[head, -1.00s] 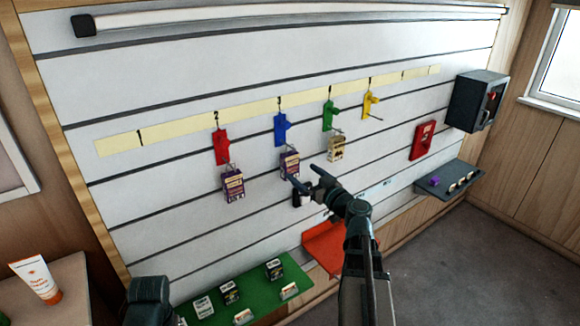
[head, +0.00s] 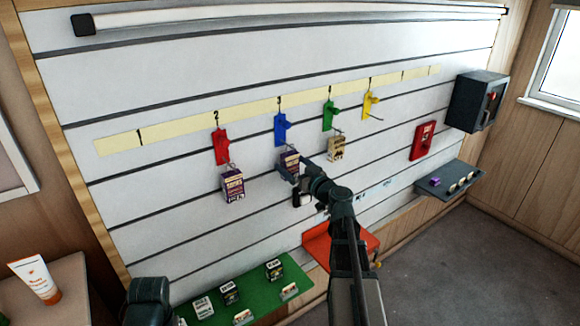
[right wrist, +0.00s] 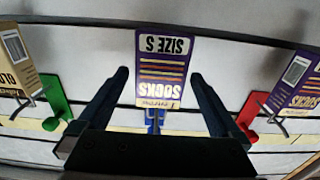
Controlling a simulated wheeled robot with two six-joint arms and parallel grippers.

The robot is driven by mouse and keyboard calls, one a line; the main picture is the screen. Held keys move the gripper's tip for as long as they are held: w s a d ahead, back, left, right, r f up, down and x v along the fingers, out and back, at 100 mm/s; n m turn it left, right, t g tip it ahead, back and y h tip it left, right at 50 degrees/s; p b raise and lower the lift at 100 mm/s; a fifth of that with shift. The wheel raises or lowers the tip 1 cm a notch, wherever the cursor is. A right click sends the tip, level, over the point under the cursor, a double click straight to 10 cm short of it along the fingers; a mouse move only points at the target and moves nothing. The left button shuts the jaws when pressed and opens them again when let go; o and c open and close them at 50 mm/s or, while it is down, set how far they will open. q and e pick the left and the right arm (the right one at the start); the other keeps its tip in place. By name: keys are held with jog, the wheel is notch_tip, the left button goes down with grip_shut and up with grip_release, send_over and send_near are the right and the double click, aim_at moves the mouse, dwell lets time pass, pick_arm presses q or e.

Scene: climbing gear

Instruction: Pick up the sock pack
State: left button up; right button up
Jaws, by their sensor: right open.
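A purple sock pack (head: 289,159) with a cream label hangs from the blue hook (head: 281,129), partly hidden by my right gripper. In the right wrist view this sock pack (right wrist: 163,70) appears upside down and reads "SOCKS SIZE S". My right gripper (head: 297,175) is open in front of the pack. In the wrist view its fingers stand on either side of the pack, with a gap at each side. A second purple sock pack (head: 232,185) hangs from the red hook (head: 221,147) to the left. My left gripper is not in view; only a dark part of my left arm shows at the bottom.
A tan pack (head: 336,149) hangs on the green hook (head: 329,115) to the right. The yellow hook (head: 370,104) is empty. Below are a green shelf (head: 255,290) with small boxes and an orange tray (head: 318,244). A grey shelf (head: 460,171) is at right.

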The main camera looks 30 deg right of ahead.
jog(key=c, duration=1.4)
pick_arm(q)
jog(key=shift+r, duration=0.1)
